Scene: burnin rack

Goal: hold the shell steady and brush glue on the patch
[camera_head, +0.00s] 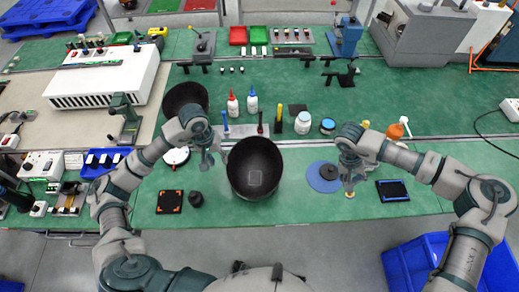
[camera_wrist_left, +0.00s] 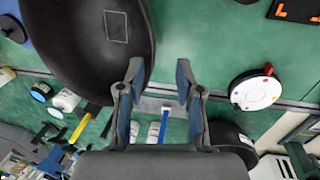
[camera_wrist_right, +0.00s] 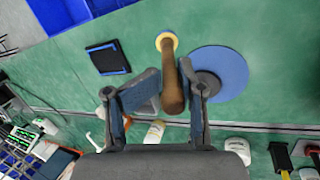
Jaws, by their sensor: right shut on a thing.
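The shell is a black bowl (camera_head: 254,160) on the green bench at centre; a thin square outline marks the patch (camera_head: 255,178) inside it. The shell also fills the upper left of the left wrist view (camera_wrist_left: 80,55). My left gripper (camera_head: 209,158) is open, just left of the shell, with its fingers pointing at the rim (camera_wrist_left: 157,85). I cannot tell whether it touches the rim. My right gripper (camera_head: 349,181) is shut on the brush, whose brown handle (camera_wrist_right: 172,88) sits between the fingers and whose pale yellow end (camera_wrist_right: 166,41) points away from the gripper.
A blue disc (camera_head: 323,177) lies beside the brush. A second dark bowl (camera_head: 185,97) stands behind my left arm. Glue-like bottles (camera_head: 252,101) and a blue-lidded jar (camera_head: 328,126) stand behind the shell. A black pad (camera_head: 170,202) lies at front left, a blue-edged tray (camera_head: 392,190) at right.

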